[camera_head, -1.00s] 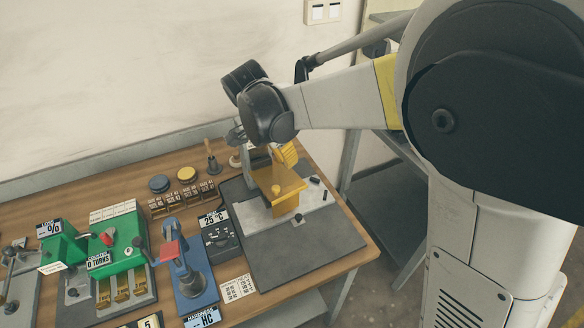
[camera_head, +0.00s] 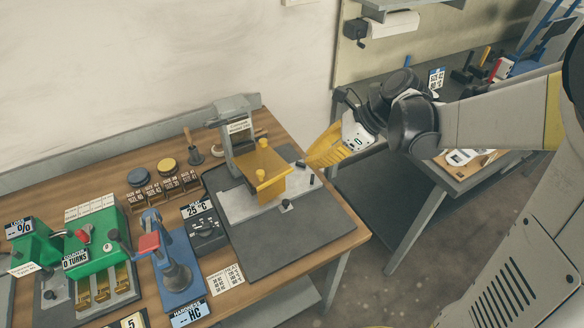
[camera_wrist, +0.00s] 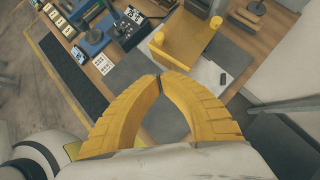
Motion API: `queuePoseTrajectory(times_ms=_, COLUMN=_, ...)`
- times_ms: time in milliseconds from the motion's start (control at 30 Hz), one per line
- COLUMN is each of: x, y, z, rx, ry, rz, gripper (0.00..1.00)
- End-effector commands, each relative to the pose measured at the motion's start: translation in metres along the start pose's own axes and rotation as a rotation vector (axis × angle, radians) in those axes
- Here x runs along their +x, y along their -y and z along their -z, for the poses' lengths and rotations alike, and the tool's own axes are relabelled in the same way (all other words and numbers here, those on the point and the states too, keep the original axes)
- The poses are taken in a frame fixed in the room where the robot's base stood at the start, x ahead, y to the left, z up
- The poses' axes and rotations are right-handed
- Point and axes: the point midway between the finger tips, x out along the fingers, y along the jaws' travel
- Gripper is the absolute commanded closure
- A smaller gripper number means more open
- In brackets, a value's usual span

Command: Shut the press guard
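The press (camera_head: 232,125) is a grey upright frame with a white label, standing on a grey base plate toward the right end of the wooden bench. Its yellow guard (camera_head: 268,188) has flat panels and two round knobs, and sits at the front of the press. The guard also shows in the wrist view (camera_wrist: 185,45), beyond my fingertips. My gripper (camera_head: 312,160), with yellow ribbed fingers, is to the right of the guard and appears apart from it. In the wrist view its curved fingertips (camera_wrist: 160,77) meet, with nothing between them.
A dark control box (camera_head: 207,234), a blue hardness tester (camera_head: 178,272) and a green machine (camera_head: 95,245) stand left of the press. A second table (camera_head: 440,175) is behind my arm at the right. Dark mat (camera_head: 300,240) lies clear before the press.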

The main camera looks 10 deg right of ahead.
Motion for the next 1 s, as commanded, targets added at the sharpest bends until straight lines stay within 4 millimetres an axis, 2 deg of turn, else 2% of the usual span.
queuePoseTrajectory(times_ms=433, x=0.093, y=0.0, z=0.002, rx=-0.005, ry=-0.004, rz=-0.004, gripper=1.0)
queuePoseTrajectory(times_ms=500, x=0.102, y=-0.001, z=-0.006, rx=-0.006, ry=-0.004, rz=-0.004, gripper=1.0)
queuePoseTrajectory(times_ms=700, x=0.118, y=-0.001, z=-0.021, rx=-0.005, ry=-0.004, rz=-0.003, gripper=1.0)
queuePoseTrajectory(times_ms=1000, x=0.121, y=0.0, z=-0.026, rx=-0.003, ry=-0.004, rz=-0.002, gripper=1.0)
